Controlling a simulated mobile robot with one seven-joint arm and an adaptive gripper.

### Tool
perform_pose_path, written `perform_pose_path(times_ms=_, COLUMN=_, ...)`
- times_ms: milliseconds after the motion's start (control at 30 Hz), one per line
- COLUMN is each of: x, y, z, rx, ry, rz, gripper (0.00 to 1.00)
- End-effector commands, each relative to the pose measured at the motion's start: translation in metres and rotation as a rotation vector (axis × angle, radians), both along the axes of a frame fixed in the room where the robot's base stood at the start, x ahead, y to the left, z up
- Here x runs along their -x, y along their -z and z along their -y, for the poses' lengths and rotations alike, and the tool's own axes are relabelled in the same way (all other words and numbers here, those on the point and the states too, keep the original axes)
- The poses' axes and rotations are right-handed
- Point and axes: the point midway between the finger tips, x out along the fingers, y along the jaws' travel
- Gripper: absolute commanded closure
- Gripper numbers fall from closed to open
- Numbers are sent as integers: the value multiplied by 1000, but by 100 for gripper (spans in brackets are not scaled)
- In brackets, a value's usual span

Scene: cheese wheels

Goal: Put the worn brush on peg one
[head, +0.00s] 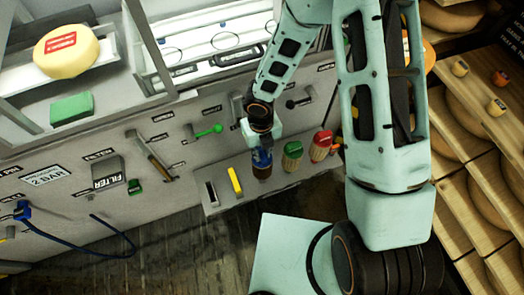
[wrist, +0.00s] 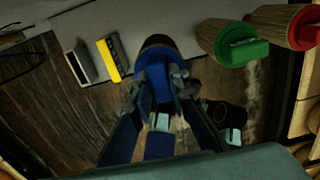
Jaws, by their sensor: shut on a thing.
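My gripper (head: 261,147) is at the grey panel's lower ledge, shut on a blue brush (head: 262,160). In the wrist view the gripper's fingers (wrist: 160,90) close on the blue part (wrist: 157,82), with the dark bristle end beyond them. A green brush (head: 292,150) and a red brush (head: 321,145) stand to its right, with paler bristles. Both also show in the wrist view, the green one (wrist: 240,48) nearer than the red one (wrist: 306,30). A black peg-like piece (head: 298,103) sticks out of the panel above. I cannot read which peg is number one.
A yellow block (head: 235,181) and a dark slot (head: 211,193) lie left of the blue brush. A green-ended tool (head: 210,131) and a filter box (head: 107,175) are on the panel. Cheese shelves (head: 470,130) stand at right. The wooden floor (head: 180,240) below is open.

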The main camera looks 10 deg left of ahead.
Motion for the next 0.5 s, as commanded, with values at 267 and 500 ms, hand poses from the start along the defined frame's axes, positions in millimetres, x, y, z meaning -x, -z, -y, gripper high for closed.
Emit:
perform_pose_path(times_ms=267, x=0, y=8, z=0, rx=-1, ry=-1, rz=1, gripper=100)
perform_pose_path(times_ms=500, x=0, y=14, z=0, rx=0, ry=-1, rz=0, gripper=100)
